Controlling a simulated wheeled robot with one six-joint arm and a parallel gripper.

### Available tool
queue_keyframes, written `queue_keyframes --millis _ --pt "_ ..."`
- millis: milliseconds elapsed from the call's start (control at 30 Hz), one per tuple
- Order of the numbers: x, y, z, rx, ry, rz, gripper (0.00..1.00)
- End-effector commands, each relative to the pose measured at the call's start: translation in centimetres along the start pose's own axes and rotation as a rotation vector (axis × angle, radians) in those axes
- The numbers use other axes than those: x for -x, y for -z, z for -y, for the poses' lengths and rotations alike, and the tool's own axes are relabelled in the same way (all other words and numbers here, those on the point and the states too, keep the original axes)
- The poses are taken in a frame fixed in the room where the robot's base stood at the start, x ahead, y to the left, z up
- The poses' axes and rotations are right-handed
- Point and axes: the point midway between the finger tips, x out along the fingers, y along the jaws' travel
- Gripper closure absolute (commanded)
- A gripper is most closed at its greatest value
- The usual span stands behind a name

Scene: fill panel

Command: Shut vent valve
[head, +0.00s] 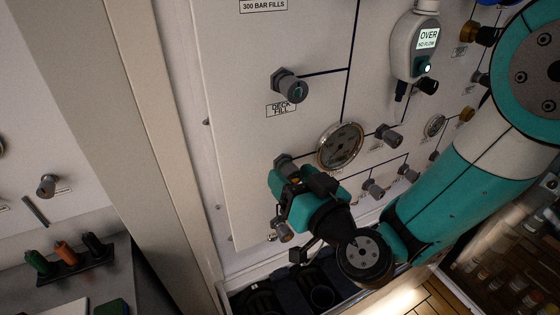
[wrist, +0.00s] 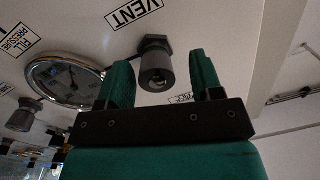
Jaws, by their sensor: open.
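In the wrist view a dark grey valve knob (wrist: 155,68) sticks out of the white panel beside an upside-down VENT label (wrist: 135,12). My gripper (wrist: 162,75) is open, with one green finger on each side of the knob and a gap on both sides. I cannot tell how far the fingertips reach along the knob. In the head view my gripper (head: 287,196) is close to the lower left of the panel (head: 240,110) and hides part of it. One knob (head: 284,162) shows partly above the gripper there.
A round gauge (head: 340,146) sits close to the right of my gripper, and also shows in the wrist view (wrist: 66,82). The DECK FILL knob (head: 289,86) is above. Other knobs (head: 388,136) and a grey sensor reading OVER (head: 414,48) are to the right.

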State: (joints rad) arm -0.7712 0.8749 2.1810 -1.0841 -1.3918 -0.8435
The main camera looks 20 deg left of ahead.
Motion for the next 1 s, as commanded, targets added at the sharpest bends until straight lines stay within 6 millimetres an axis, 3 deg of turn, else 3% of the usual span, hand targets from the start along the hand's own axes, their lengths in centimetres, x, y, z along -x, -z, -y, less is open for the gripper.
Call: queue_keyframes --millis 333,533,1000 --pt "0.09 0.03 -1.08 0.0 -0.022 0.0 0.42" --pt "0.1 0.14 -0.97 0.0 -0.02 -0.001 0.88" --pt "0.03 0.18 -0.86 -0.077 -0.018 -0.009 0.89"
